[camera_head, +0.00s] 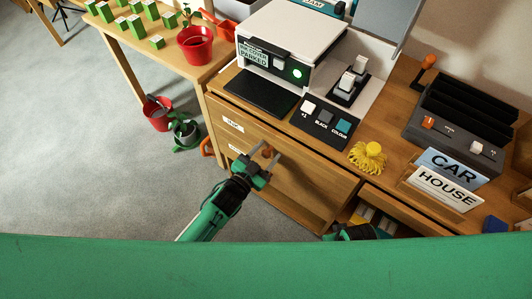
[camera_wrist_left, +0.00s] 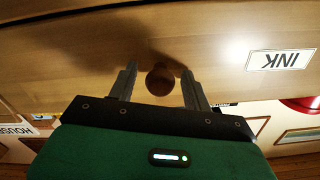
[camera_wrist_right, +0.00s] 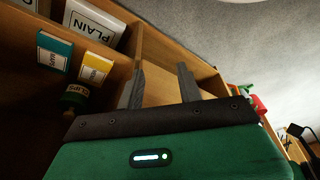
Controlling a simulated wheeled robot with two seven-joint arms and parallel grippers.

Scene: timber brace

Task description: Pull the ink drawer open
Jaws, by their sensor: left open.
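The ink drawer (camera_wrist_left: 80,60) has a wooden front with a white INK label (camera_wrist_left: 281,59) and a round wooden knob (camera_wrist_left: 160,78). In the head view its front (camera_head: 310,177) is on the desk's left side and looks flush with the desk; the knob (camera_head: 267,153) shows there too. My left gripper (camera_head: 264,158) is open, with its fingers on either side of the knob. Gaps show between knob and fingers in the left wrist view (camera_wrist_left: 160,85). My right gripper (camera_wrist_right: 160,78) is open and empty near the desk's right-hand compartments.
The desk compartments hold a PLAIN pack (camera_wrist_right: 92,25), teal and yellow boxes and a jar (camera_wrist_right: 75,97). On the desktop are a printer (camera_head: 290,45), a button panel (camera_head: 325,117) and a yellow pom-pom (camera_head: 367,156). Grey floor (camera_head: 100,180) lies open at left.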

